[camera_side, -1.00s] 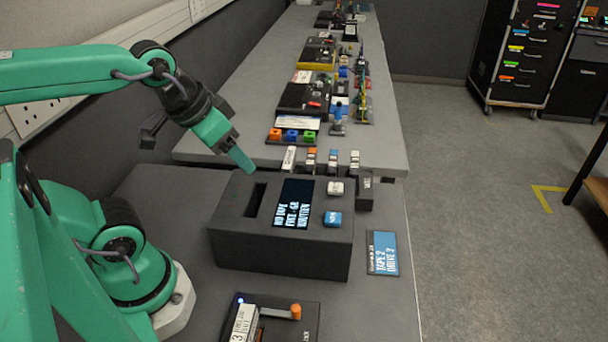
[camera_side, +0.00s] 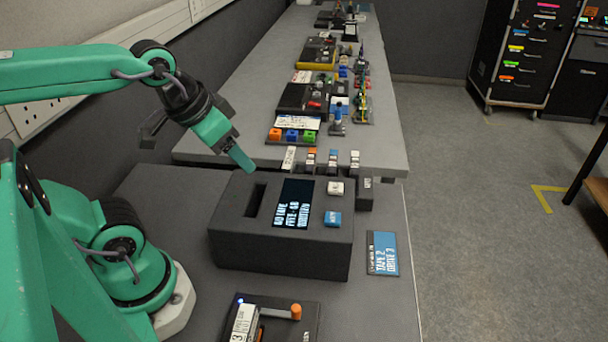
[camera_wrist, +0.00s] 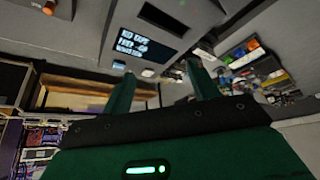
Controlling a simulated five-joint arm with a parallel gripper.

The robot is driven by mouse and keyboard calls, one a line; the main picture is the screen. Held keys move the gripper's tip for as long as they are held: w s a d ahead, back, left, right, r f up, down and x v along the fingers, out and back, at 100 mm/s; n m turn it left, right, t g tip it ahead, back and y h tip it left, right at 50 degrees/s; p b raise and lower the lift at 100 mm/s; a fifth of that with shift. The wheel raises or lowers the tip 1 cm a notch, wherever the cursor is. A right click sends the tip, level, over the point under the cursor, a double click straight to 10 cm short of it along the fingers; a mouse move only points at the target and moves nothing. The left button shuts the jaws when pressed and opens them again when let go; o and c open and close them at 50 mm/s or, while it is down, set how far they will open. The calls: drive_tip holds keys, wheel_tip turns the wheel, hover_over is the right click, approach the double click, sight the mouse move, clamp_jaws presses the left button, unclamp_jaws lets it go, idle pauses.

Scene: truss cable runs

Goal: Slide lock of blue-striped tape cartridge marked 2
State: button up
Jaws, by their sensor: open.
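My gripper (camera_side: 243,160) is open above the left back part of the dark tape drive box (camera_side: 275,253). Its two green fingers (camera_wrist: 160,68) are apart and empty in the wrist view. In the side view, a small blue-topped cartridge (camera_side: 333,154) stands in the rack behind the box, between an orange-topped one (camera_side: 311,155) and a white-topped one (camera_side: 355,155). Its number and its lock are too small to make out. The box has an empty-looking slot (camera_side: 255,201) and a screen (camera_side: 293,204) whose first line seems to read NO TAPE.
A white button (camera_side: 336,188) and a blue button (camera_side: 333,219) sit on the box top. A blue card (camera_side: 383,253) lies to its right. A small device with an orange-knobbed lever (camera_side: 295,311) stands in front. Several devices crowd the back bench (camera_side: 240,135).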

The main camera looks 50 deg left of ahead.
drive_tip(key=c, duration=0.7)
drive_tip(key=shift+w+r, duration=0.3)
drive_tip(key=shift+w, duration=0.2)
clamp_jaws()
drive_tip(key=w+a+r+m+g, duration=0.1)
drive_tip(key=w+m+g, duration=0.1)
drive_tip(key=w, duration=0.5)
drive_tip(key=w+a+r+m+g, duration=0.1)
drive_tip(key=w+m, duration=0.2)
drive_tip(key=w, duration=0.4)
drive_tip(key=w+a+f+m+g, duration=0.1)
drive_tip(key=w+f+m, duration=0.1)
drive_tip(key=w+f, duration=0.2)
drive_tip(key=w+a+f+m+g, duration=0.1)
drive_tip(key=w+f, duration=0.3)
drive_tip(key=w, duration=0.5)
drive_tip(key=shift+a+f+m+g, duration=0.25)
drive_tip(key=shift+m+g, duration=0.05)
drive_tip(key=shift+m, duration=0.2)
